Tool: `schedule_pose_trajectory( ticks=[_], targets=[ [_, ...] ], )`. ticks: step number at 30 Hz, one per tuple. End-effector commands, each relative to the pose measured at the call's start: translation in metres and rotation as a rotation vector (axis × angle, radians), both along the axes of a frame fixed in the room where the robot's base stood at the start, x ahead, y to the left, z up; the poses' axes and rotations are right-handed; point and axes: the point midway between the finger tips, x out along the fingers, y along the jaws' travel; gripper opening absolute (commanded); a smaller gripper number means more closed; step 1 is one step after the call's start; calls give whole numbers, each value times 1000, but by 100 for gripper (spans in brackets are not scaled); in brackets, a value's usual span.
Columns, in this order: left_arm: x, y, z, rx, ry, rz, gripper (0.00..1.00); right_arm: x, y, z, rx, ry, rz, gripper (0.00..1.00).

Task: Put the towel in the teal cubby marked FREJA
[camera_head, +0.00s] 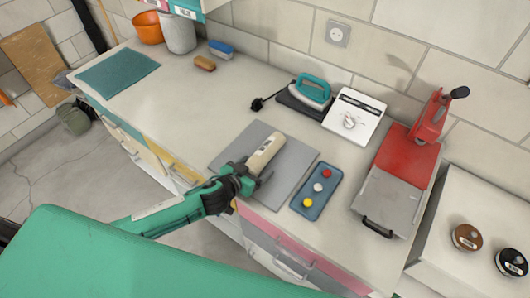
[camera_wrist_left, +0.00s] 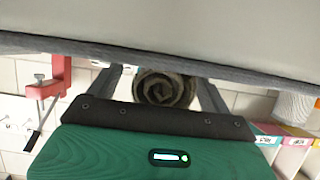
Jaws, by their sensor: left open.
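The rolled cream towel (camera_head: 265,155) with a label band lies on the grey mat (camera_head: 290,180) on the counter. My left gripper (camera_head: 248,178) is at its near end, jaws open. In the left wrist view the towel's spiral end (camera_wrist_left: 166,88) shows between the two spread fingers (camera_wrist_left: 160,100); whether they touch it cannot be told. A teal front (camera_head: 125,130) shows below the counter's left part, and small labels (camera_wrist_left: 265,140) show at the right of the left wrist view. I cannot read FREJA on any label. My right gripper is not in view.
A blue tray (camera_head: 312,210) with coloured knobs lies right of the mat. Behind are a teal iron (camera_head: 312,90) and a white device (camera_head: 353,112); a red press (camera_head: 405,165) stands right. A teal cloth (camera_head: 117,71) lies left. The counter between cloth and mat is clear.

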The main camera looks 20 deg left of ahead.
Motion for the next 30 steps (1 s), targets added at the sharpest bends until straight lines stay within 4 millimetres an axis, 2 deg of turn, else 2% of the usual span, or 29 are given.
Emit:
schedule_pose_trajectory(
  ticks=[6,8,15,25,30],
  targets=[
    [0,0,-1,0,0,-1,82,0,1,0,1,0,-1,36],
    [0,0,-1,0,0,0,72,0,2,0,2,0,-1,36],
    [1,0,0,0,-1,-1,25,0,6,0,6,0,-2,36],
    [1,0,4,1,-3,-1,23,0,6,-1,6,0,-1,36],
    [1,0,23,0,-5,-1,23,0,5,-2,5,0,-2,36]
  ],
)
